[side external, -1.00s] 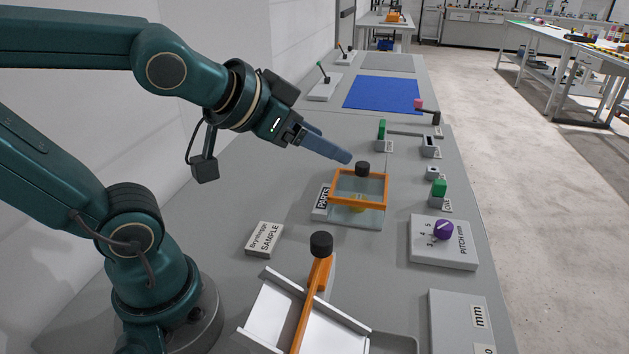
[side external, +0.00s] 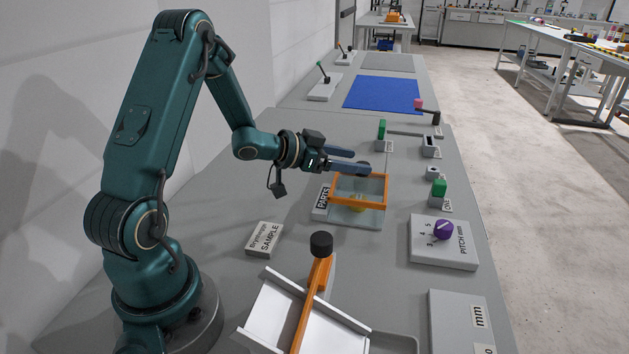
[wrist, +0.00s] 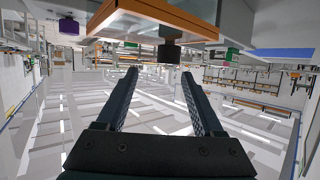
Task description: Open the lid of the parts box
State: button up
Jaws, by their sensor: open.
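The dark round knob (side external: 364,164) of the lid is partly hidden by a finger in the side view. In the wrist view the lid (wrist: 168,12) fills the top, and the knob (wrist: 169,54) hangs from its edge in the picture. My gripper (side external: 362,160) is open and empty at about the knob's height. In the wrist view the fingertips (wrist: 159,74) lie just short of the knob, which appears nearer the right finger.
A SAMPLE block (side external: 264,240) lies to the left of the box. A white tray with an orange, black-knobbed lever (side external: 314,283) stands in front. A purple PITCH dial (side external: 443,231) and a green-topped switch (side external: 439,187) are at right. Bare bench (side external: 225,215) lies left of the box.

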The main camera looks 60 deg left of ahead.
aim_at(360, 180)
jog(key=shift+s+a+f, duration=0.2)
jog(key=shift+a+f, duration=0.2)
jog(key=shift+f, duration=0.15)
jog(key=shift+w+a+f+n+y, duration=0.1)
jog(key=shift+w+a+n+y, duration=0.05)
jog(key=shift+n+y, duration=0.15)
jog(key=shift+x, duration=2.35)
grip_shut()
